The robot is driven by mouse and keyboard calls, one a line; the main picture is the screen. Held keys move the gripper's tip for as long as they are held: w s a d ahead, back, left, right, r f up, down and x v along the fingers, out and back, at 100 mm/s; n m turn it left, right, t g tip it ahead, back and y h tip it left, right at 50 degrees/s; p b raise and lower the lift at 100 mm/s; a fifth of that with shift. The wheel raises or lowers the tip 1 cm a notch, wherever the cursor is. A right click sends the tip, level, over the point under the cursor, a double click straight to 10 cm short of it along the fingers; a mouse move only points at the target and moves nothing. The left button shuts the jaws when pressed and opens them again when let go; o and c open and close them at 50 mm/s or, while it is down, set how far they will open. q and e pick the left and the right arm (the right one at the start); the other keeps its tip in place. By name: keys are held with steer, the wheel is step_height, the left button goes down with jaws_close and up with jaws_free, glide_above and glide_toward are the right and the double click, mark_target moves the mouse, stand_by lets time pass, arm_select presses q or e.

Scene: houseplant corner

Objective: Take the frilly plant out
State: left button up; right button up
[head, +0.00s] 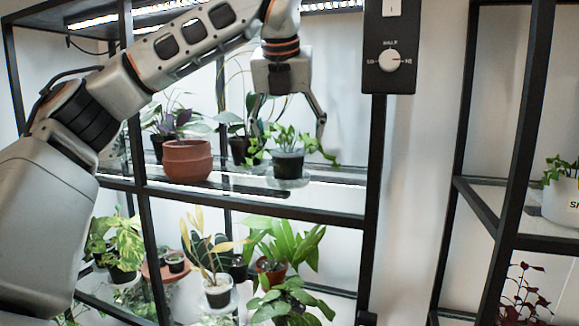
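My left gripper (288,130) points down from above this plant. Its two fingers are spread wide, one on each side of the foliage, above the pot rim. I cannot tell whether the fingers touch the leaves. My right gripper is not in view.
A terracotta pot (187,161), a purple-leaved plant (178,121) and a dark pot (241,151) stand left of the grey pot. A black post with a knob panel (389,62) rises to the right. Several plants fill the lower shelf. Another rack holds a white pot (562,202).

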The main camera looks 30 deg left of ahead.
mark_target(288, 157)
arm_select(q)
steer(key=x, duration=0.6)
steer(key=shift+a+f+p, duration=0.2)
steer(key=shift+a+p, duration=0.1)
steer(key=shift+p, duration=0.1)
steer(key=c, duration=1.3)
